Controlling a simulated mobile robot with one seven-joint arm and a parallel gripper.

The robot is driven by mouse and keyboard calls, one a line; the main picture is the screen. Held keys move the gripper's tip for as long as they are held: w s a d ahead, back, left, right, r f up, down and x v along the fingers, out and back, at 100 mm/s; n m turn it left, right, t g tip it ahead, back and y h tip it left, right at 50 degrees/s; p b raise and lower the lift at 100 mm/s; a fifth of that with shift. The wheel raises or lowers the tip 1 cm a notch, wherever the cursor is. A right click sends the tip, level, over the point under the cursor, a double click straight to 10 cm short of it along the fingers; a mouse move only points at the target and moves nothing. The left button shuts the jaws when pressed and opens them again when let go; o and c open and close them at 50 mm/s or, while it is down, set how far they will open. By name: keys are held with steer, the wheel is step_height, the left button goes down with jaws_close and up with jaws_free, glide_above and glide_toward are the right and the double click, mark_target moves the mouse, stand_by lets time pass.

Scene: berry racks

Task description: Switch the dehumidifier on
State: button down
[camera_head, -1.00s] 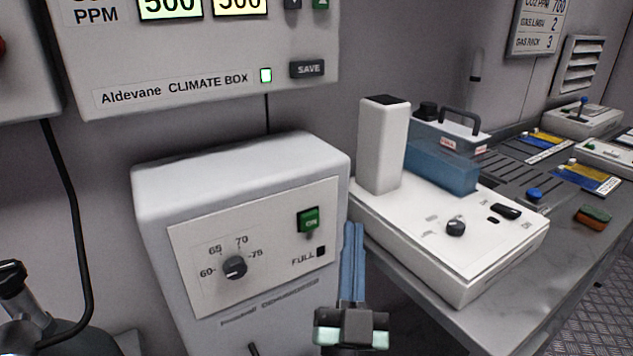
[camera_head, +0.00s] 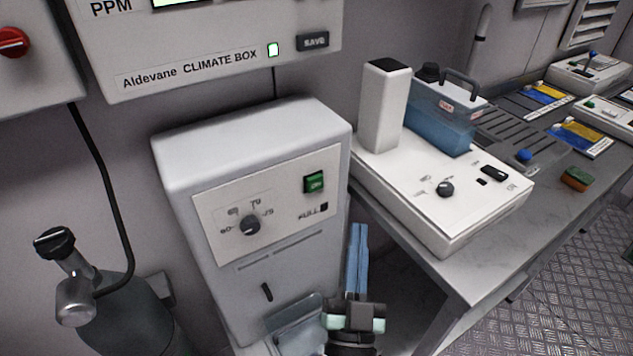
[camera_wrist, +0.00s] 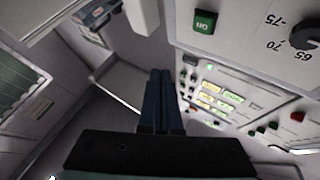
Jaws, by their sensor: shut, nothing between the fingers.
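The dehumidifier (camera_head: 200,165) is a white box standing below the climate box. Its front panel has a green ON switch (camera_head: 314,183), a dark dial (camera_head: 250,224) and a small dark FULL indicator (camera_head: 324,208). The green switch also shows in the wrist view (camera_wrist: 206,21), at the top, with the dial at the upper right. My gripper (camera_head: 359,229) is shut and empty, its blue fingers pointing up. In the head view it appears right of the dehumidifier's front and below the switch. The fingers (camera_wrist: 161,75) are apart from the switch in the wrist view.
The climate box (camera_head: 215,50) hangs above. A grey bench (camera_head: 470,260) at the right carries a white device (camera_head: 440,225) with a blue tank (camera_head: 440,120). A dark cylinder (camera_head: 125,315) with a hose stands at the left. A clear container (camera_head: 296,318) sits low in front.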

mark_target(322, 180)
steer(key=w+a+b, duration=0.1)
steer(key=w+a, duration=0.4)
steer(key=w, duration=0.2)
steer(key=shift+b, duration=0.35)
steer(key=shift+w+a, duration=0.1)
stand_by(1.8)
steer(key=shift+w+a, duration=0.2)
steer(key=shift+w, duration=0.1)
steer(key=shift+w+a+b, duration=0.3)
steer(key=shift+w, duration=0.05)
stand_by(0.7)
stand_by(0.4)
steer(key=shift+s+d, duration=0.55)
steer(key=shift+s, duration=0.2)
steer(key=shift+s+d, duration=0.75)
steer(key=shift+s, duration=0.25)
steer(key=shift+s+d, duration=0.75)
steer(key=shift+s, duration=0.25)
